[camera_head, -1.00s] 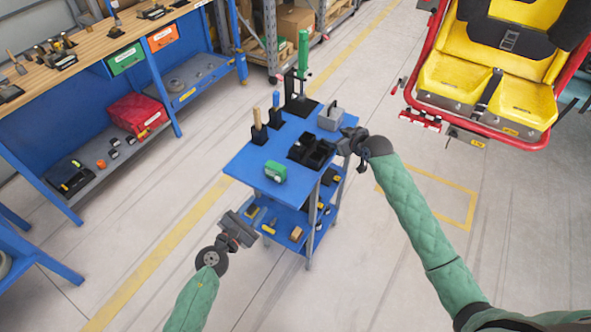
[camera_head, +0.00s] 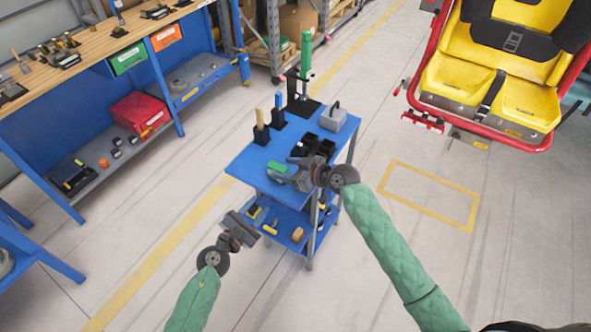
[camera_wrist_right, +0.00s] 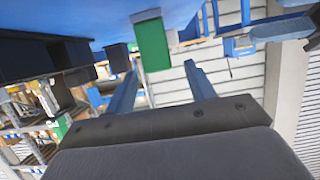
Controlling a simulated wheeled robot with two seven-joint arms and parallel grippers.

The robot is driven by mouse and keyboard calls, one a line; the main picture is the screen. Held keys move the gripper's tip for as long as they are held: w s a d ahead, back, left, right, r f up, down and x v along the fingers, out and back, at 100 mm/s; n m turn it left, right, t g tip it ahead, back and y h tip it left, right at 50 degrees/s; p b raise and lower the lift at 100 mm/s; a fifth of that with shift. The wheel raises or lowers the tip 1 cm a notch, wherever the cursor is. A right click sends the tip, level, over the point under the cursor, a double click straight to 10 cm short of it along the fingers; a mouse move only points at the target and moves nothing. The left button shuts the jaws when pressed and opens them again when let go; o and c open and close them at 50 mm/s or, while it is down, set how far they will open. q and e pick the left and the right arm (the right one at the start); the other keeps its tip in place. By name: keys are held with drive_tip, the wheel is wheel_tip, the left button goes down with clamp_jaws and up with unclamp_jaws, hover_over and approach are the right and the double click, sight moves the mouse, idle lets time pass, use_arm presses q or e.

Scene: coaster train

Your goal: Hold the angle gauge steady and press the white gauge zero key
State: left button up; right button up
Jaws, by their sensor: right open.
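The angle gauge, a small green box (camera_head: 277,167), lies near the front edge of the blue cart top (camera_head: 246,165). My right gripper (camera_head: 278,170) is over that edge at the gauge and partly covers it in the head view. The right wrist view shows the green gauge (camera_wrist_right: 152,45) beyond the two spread fingers of the right gripper (camera_wrist_right: 162,72), with nothing seen held between them. The white zero key cannot be made out. My left gripper (camera_head: 232,226) is in front of the cart, lower left, apart from the gauge; its finger opening is unclear.
Black bins (camera_head: 318,147), a grey handled box (camera_head: 333,117), tool holders and a green-handled upright tool (camera_head: 306,55) stand on the cart. The lower shelf (camera_head: 285,226) holds small items. A workbench is at left and a yellow coaster seat (camera_head: 495,65) at right.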

sight(280, 167)
drive_tip(key=shift+x, duration=2.1)
drive_tip(key=shift+c, duration=0.4)
